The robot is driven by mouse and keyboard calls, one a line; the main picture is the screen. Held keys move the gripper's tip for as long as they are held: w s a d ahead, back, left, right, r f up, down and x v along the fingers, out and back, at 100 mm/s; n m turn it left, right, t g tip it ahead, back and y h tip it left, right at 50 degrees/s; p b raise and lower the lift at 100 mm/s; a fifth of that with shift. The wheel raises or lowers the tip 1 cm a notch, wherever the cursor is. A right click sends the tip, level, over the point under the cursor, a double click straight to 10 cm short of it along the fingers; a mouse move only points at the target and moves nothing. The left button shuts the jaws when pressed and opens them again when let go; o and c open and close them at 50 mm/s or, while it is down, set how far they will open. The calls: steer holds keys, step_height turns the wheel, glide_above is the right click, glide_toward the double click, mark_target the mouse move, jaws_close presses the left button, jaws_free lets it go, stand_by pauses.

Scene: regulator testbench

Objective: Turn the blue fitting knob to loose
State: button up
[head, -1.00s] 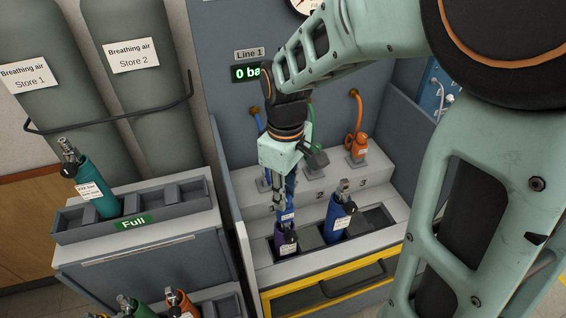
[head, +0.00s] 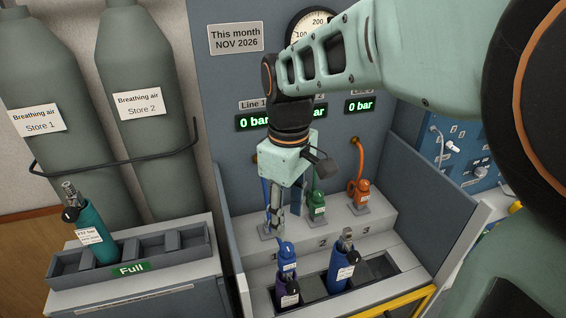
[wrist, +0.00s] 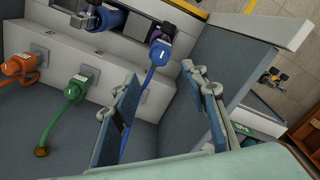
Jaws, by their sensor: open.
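The blue fitting (head: 288,257) sits on top of the purple cylinder (head: 287,291) in the front left slot of the bench. In the wrist view the blue fitting (wrist: 161,50) has a blue hose running down from it, between my fingers in the picture. Its knob's setting is too small to read. My gripper (head: 278,228) points down, just above and behind the fitting in the head view. In the wrist view my gripper (wrist: 160,76) has its two fingers wide apart, with nothing held between them.
A blue cylinder (head: 342,265) stands right of the purple one. Green (head: 317,205) and orange (head: 359,192) fittings rest on the step behind. The line displays read 0 bar. A grey side panel (head: 436,205) borders the bench on the right. A teal cylinder (head: 97,232) stands in the Full rack.

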steer(key=shift+r, duration=1.55)
